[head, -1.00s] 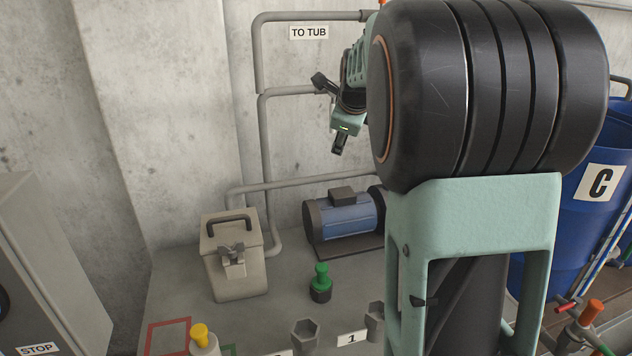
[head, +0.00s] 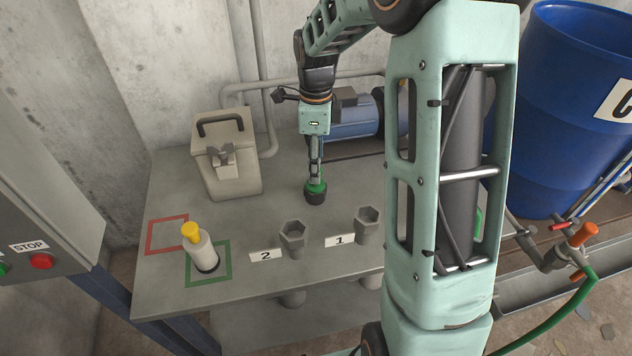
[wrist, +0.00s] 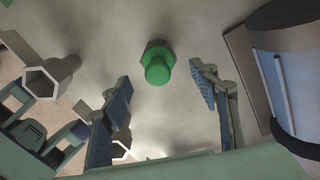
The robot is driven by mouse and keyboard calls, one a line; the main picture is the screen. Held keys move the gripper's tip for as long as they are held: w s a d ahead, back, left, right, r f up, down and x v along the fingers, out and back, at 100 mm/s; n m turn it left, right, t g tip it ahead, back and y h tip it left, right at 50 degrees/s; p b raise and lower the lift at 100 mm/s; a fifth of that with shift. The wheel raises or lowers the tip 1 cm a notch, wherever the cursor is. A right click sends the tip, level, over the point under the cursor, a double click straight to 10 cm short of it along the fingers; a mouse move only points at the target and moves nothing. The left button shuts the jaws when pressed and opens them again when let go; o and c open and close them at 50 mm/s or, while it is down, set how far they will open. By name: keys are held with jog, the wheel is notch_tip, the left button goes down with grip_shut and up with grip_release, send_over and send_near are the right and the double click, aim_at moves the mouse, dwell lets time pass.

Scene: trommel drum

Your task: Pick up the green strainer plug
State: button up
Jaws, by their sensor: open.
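The green strainer plug (head: 315,193) stands upright on the grey bench, with a green top and a dark lower body. My gripper (head: 315,172) points down at the plug from above in the head view and overlaps its top there. In the wrist view my gripper (wrist: 162,100) is open, its two fingers apart. The green plug (wrist: 157,66) shows there between and beyond the fingertips, and neither finger touches it.
Two hexagonal sockets stand by labels 2 (head: 292,237) and 1 (head: 367,224). A beige box (head: 230,175) is at left, and a blue motor (head: 352,120) behind the gripper. Bench between box and sockets is clear.

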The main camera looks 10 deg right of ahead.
notch_tip(320, 180, down, 5)
jog(key=shift+s+a+f, duration=0.1)
jog(key=shift+f, duration=0.1)
jog(key=c, duration=1.2)
